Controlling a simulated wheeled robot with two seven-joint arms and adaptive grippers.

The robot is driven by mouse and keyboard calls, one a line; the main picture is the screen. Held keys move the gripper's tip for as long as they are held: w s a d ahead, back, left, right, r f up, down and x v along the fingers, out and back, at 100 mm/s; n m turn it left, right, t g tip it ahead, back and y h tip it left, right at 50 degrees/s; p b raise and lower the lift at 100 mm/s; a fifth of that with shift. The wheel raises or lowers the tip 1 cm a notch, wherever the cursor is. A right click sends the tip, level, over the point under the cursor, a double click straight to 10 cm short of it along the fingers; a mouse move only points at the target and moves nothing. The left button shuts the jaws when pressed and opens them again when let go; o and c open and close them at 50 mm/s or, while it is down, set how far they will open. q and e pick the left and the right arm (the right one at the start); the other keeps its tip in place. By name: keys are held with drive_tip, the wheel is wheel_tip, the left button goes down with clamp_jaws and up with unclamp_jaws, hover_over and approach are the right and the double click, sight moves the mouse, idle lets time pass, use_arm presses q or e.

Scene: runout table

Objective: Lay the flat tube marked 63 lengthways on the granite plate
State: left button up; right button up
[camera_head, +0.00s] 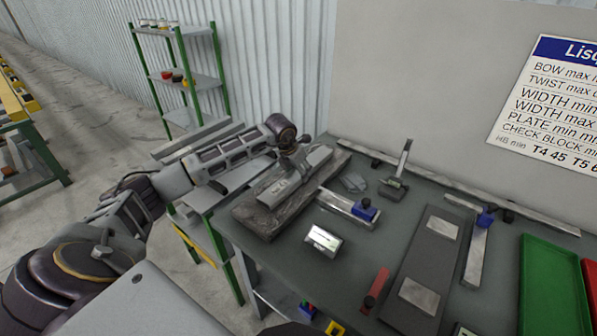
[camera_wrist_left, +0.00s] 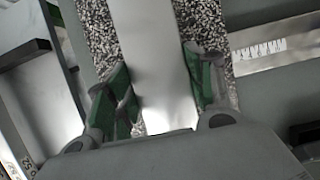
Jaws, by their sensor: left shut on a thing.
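The flat tube (camera_head: 281,190) is a pale grey bar with a small dark marking that I cannot read. The speckled granite plate (camera_head: 262,222) lies on the left end of the table. The tube is over the plate, with its length running roughly along the plate's. My left gripper (camera_head: 298,164) is shut on the tube. In the left wrist view, green finger pads (camera_wrist_left: 157,88) flank the tube (camera_wrist_left: 150,45), with granite (camera_wrist_left: 203,22) showing on both sides. I cannot tell whether the tube touches the plate. My right gripper is not in view.
Right of the plate are a gauge with a blue block (camera_head: 365,211), a shiny metal block (camera_head: 322,240) and an upright-armed stand (camera_head: 397,178). Farther right are a dark board with pale plates (camera_head: 420,262) and a green tray (camera_head: 550,290). A metal strip (camera_head: 375,160) runs along the wall.

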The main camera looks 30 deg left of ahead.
use_arm(q)
drive_tip(key=o, duration=1.5)
drive_tip(key=shift+f, duration=0.1)
drive_tip(key=v, duration=1.2)
